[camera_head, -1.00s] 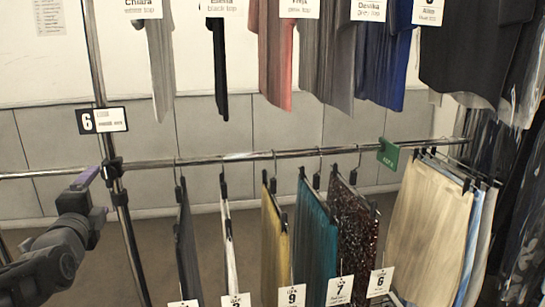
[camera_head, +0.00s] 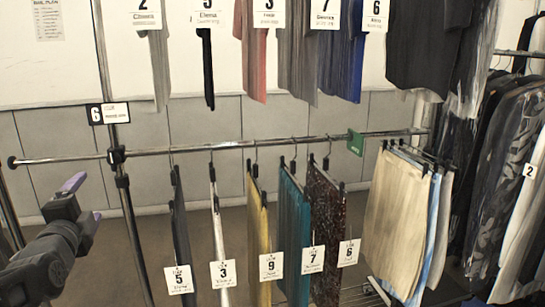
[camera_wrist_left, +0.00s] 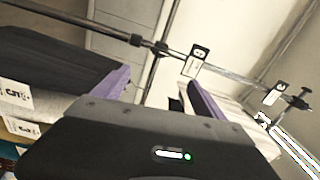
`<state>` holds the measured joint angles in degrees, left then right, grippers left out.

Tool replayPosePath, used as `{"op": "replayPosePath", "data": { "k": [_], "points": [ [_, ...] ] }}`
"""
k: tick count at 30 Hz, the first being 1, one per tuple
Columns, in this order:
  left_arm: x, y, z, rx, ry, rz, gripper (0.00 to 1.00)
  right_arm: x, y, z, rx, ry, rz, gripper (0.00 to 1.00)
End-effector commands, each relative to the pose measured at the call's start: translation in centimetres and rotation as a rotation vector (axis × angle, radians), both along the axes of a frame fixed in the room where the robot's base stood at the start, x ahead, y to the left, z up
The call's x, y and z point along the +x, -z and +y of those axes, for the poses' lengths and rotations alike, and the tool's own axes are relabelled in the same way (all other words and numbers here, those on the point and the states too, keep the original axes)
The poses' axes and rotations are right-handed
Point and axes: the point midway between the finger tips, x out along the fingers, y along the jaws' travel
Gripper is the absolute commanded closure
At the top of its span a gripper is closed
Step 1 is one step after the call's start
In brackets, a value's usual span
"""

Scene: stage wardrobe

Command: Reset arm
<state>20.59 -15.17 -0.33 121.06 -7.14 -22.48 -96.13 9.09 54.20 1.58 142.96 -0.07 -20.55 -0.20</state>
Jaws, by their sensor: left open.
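My left gripper (camera_head: 84,198) is at the left of the head view, with its purple fingers apart and nothing between them. It is left of the rack's upright post and clear of the hanging clothes. In the left wrist view the two purple fingers (camera_wrist_left: 157,92) are spread wide, with rails and a pale wall behind them. My right gripper is in neither view.
A lower rail (camera_head: 230,143) holds several hanging garments with number tags. Shirts hang above it. A post (camera_head: 116,150) stands close to the right of my left gripper. Pale trousers (camera_head: 395,222) hang at right, and another clothes rack (camera_head: 515,170) stands at the far right.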

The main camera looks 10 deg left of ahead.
Motion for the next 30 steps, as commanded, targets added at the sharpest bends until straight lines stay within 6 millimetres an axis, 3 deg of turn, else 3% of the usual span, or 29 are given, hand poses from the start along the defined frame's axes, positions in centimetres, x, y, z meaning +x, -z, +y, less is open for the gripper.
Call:
{"op": "replayPosePath", "data": {
  "k": [8,11,13,17,22,26,30],
  "points": [
    [-0.1,1.1,-0.3,-0.264,0.000,-0.069,0.18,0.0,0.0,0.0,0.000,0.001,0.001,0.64],
    [0.3,3.0,-0.9,-0.420,0.001,-0.083,0.18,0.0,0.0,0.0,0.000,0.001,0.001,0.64],
    [0.8,5.4,-1.7,-0.555,0.000,-0.077,0.18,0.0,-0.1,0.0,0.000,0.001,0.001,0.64],
    [2.1,11.7,-4.5,-0.844,-0.018,-0.025,0.18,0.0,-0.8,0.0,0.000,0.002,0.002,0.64],
    [2.2,23.2,-11.0,-1.264,-0.114,0.129,0.18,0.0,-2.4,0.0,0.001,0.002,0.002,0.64],
    [-0.2,31.8,-17.1,-1.527,-0.252,0.285,0.18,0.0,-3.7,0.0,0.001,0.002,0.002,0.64],
    [-5.5,39.7,-23.9,-1.716,-0.437,0.477,0.18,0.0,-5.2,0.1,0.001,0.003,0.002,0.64]
  ]
}}
